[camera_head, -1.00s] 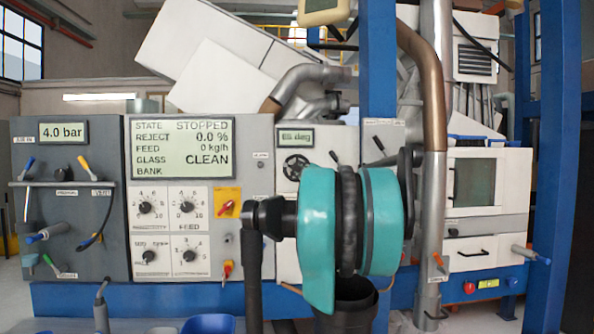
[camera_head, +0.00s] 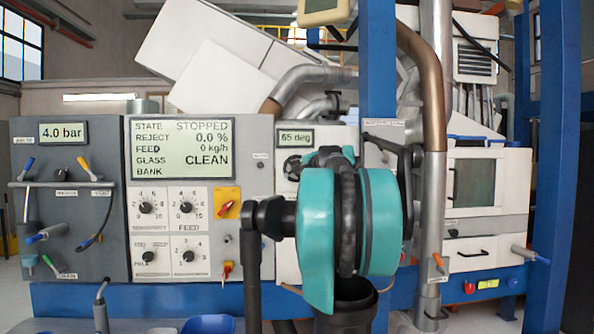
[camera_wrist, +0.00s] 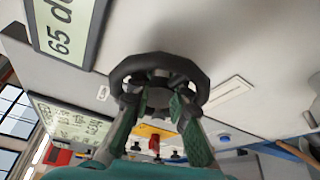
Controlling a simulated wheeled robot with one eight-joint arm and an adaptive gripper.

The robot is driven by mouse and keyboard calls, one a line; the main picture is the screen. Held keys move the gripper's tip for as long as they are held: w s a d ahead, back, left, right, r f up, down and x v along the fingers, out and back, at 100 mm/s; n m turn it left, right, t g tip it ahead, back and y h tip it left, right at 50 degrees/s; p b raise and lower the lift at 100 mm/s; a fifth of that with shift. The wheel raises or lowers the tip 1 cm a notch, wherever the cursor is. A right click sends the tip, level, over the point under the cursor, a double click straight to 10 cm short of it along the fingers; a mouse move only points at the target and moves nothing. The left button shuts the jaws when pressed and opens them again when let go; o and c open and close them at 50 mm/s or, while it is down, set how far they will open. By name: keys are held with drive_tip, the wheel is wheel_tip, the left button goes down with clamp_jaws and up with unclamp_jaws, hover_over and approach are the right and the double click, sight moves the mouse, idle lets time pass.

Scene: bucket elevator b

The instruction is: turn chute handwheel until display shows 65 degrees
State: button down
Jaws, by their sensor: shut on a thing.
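The chute handwheel (camera_wrist: 168,58) is a small dark ring on the panel in the wrist view. In the head view the handwheel (camera_head: 292,166) is partly covered by my teal arm. My gripper (camera_wrist: 160,103), with green-padded fingers, is shut on the handwheel at its near side. In the head view my arm hides the fingertips. The small degree display (camera_head: 296,138) above the handwheel reads 65 deg. The same display (camera_wrist: 66,30) shows sideways and partly cut off in the wrist view, with 65 legible.
The large display (camera_head: 183,148) reads STOPPED and CLEAN. Knobs on the white dial panels (camera_head: 170,230) and a yellow-backed red switch (camera_head: 227,205) lie left of my arm. A blue post (camera_head: 378,70) and a grey pipe (camera_head: 432,190) stand close on the right.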

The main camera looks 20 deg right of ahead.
drive_tip(key=shift+f+n, duration=0.1)
drive_tip(key=shift+n, duration=0.4)
drive_tip(key=c, duration=1.7)
unclamp_jaws()
drive_tip(key=s, duration=0.4)
drive_tip(key=s+r, duration=0.1)
drive_tip(key=s, duration=0.3)
drive_tip(key=s+r, duration=0.1)
drive_tip(key=s, duration=0.2)
drive_tip(key=shift+s+d, duration=0.4)
drive_tip(key=shift+w, duration=0.1)
